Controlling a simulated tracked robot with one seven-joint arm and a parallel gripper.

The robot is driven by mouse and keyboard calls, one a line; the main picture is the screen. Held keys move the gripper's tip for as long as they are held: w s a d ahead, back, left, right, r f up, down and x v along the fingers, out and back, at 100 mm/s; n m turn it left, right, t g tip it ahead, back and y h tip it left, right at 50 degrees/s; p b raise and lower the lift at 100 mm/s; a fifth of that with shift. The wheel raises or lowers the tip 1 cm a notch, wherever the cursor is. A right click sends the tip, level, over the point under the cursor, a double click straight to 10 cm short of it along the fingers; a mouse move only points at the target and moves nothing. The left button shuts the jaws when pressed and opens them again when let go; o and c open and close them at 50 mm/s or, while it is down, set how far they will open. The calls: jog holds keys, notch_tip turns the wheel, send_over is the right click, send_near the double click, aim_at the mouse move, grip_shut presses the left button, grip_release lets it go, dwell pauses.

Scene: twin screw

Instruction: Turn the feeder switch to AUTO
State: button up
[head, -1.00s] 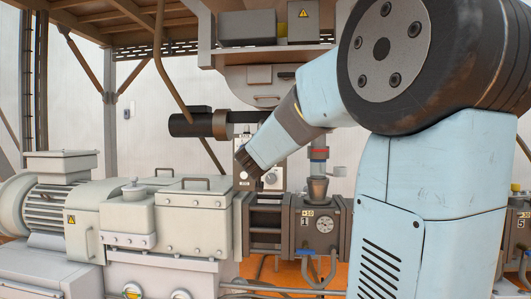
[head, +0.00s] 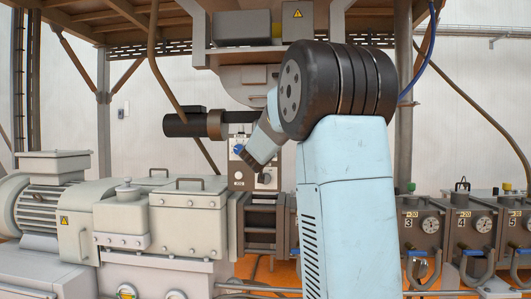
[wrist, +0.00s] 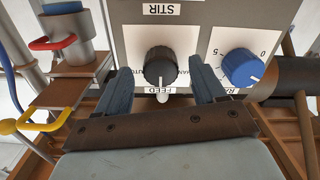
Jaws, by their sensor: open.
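The feeder switch (wrist: 159,62) is a black round knob with a white pointer. In the wrist view it is on a white plate marked FEED, MAN and partly hidden lettering, all upside down. Its pointer points toward the bottom of the picture, by the word FEED. My gripper (wrist: 160,72) is open, one dark blue finger on each side of the knob in this view, with a visible gap on both sides. Contact or depth cannot be told. In the head view my gripper (head: 246,159) is in front of the control panel (head: 240,183).
A blue dial (wrist: 242,67) with a number scale is close to the right finger. A red-ringed pipe fitting (wrist: 68,38) and a yellow handle (wrist: 38,122) are at the left. In the head view a black cylinder (head: 184,125) is left of the panel, above the grey gearbox (head: 187,220).

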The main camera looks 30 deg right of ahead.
jog(key=shift+x, duration=0.9)
jog(key=shift+c, duration=0.3)
jog(key=c, duration=0.9)
jog(key=shift+d, duration=0.2)
jog(key=shift+c, duration=0.5)
jog(key=shift+a, duration=0.15)
